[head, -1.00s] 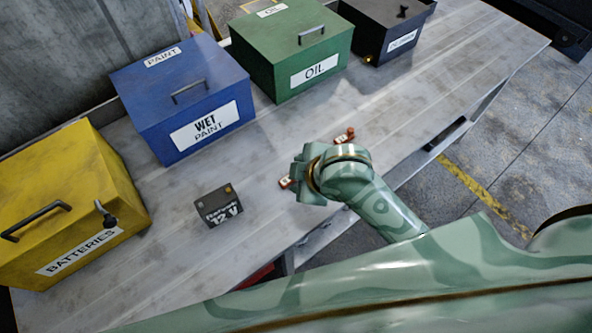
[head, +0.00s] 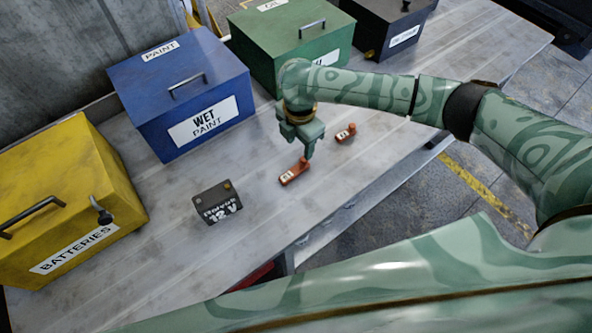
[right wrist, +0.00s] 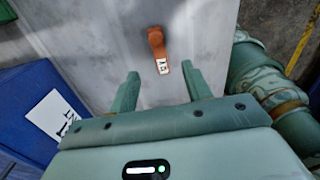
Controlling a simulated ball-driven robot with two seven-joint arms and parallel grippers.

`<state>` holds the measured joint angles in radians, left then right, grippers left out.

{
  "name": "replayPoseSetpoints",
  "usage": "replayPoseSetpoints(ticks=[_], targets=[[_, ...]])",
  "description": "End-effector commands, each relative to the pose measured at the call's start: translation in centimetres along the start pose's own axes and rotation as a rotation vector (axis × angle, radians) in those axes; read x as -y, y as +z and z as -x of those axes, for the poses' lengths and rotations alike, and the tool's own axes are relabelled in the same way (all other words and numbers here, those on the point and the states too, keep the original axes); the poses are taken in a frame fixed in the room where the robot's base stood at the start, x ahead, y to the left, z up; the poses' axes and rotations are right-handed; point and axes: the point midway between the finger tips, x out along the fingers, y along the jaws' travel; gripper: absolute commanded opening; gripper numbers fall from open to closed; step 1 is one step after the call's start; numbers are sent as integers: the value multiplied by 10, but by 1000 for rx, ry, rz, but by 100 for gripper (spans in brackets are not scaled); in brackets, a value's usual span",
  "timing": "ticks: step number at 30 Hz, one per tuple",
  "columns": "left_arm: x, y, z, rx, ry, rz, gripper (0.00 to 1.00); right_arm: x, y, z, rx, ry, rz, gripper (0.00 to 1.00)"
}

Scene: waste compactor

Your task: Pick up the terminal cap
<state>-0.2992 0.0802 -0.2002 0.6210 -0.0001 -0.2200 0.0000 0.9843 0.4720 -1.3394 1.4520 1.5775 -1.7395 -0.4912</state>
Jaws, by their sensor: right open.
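Two small orange-red terminal caps with pale labels lie on the grey table. One cap (head: 295,172) is just below my right gripper in the head view, and the other cap (head: 346,133) lies to the right. My right gripper (head: 306,148) points down above the table, open and empty. The right wrist view shows one cap (right wrist: 158,48) beyond the two spread fingers of my gripper (right wrist: 163,88), apart from them and roughly in line with the gap. My left gripper is not in view.
A dark 12V battery (head: 217,203) stands on the table. Yellow batteries (head: 70,180), blue wet paint (head: 150,90), green oil (head: 265,48) and black (head: 378,25) boxes line the back. The table's front edge (head: 345,209) drops to the floor.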

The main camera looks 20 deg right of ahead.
Motion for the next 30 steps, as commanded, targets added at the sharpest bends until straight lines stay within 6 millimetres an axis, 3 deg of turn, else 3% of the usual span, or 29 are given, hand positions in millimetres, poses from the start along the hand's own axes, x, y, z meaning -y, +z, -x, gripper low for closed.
replayPoseSetpoints(ticks=[1,3,14,21,28,29,30], targets=[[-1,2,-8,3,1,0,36,0,0,-18,-1,-3,-2,49],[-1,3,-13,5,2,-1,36,0,-1,-32,0,-2,-1,49],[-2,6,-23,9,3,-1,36,-1,-1,-64,-1,1,0,49],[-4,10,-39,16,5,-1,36,-3,-2,-103,1,1,0,49],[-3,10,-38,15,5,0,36,-3,-2,-104,0,4,1,49],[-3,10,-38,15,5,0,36,-3,-2,-104,0,4,1,46],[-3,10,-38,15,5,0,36,-3,-2,-104,0,4,0,35]])
